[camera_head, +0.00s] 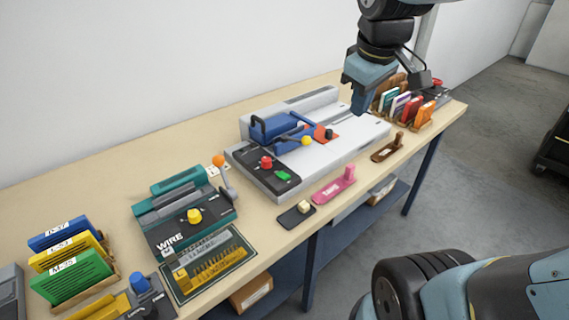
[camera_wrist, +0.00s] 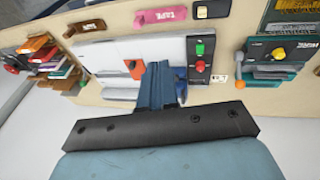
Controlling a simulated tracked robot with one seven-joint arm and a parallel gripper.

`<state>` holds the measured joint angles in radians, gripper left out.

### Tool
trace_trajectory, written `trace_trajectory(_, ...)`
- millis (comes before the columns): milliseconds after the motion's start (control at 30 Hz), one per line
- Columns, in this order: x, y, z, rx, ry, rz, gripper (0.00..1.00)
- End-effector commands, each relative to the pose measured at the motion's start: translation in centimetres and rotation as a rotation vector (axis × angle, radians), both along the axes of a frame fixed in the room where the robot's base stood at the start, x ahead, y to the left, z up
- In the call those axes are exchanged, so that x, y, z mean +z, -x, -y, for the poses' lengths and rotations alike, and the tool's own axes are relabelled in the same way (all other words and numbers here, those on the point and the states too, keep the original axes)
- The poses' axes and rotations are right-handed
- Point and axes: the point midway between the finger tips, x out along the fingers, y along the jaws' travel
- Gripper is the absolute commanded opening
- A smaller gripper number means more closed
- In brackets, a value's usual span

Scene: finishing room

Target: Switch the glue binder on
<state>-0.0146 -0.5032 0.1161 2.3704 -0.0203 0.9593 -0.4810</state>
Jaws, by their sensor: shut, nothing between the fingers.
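The glue binder (camera_head: 345,140) is a long pale grey machine on the bench, with a dark control panel (camera_head: 255,173) at its left end. The panel carries a red knob (camera_head: 266,162) and a green switch (camera_head: 282,175). A blue clamp (camera_head: 272,126), a lever with a yellow knob (camera_head: 306,141) and an orange part (camera_head: 320,133) sit on top. In the wrist view the green switch (camera_wrist: 200,48) and red knob (camera_wrist: 200,66) show right of my fingers. My gripper (camera_head: 358,110) is shut and empty above the binder's right part; its fingers (camera_wrist: 157,68) hide some of the binder.
A teal wire binder (camera_head: 185,212) stands to the left, with colored card packs (camera_head: 75,270) beyond. Stamp-like blocks, including a pink one (camera_head: 335,188), lie along the front edge. A rack of booklets (camera_head: 405,105) stands at the right. Bare bench (camera_head: 100,205) shows behind.

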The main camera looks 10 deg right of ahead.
Motion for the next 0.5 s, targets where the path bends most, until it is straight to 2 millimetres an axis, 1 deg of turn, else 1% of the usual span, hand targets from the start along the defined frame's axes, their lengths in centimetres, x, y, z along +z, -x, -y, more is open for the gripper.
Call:
trace_trajectory(33, 0.3, 1.2, 0.8, -0.085, -0.034, 0.032, 0.0)
trace_trajectory(200, 0.5, 4.0, 2.7, -0.34, -0.153, 0.115, 0.0)
trace_trajectory(333, 0.5, 5.4, 3.6, -0.471, -0.224, 0.155, 0.0)
trace_trajectory(500, 0.4, 6.2, 4.0, -0.55, -0.27, 0.176, 0.0)
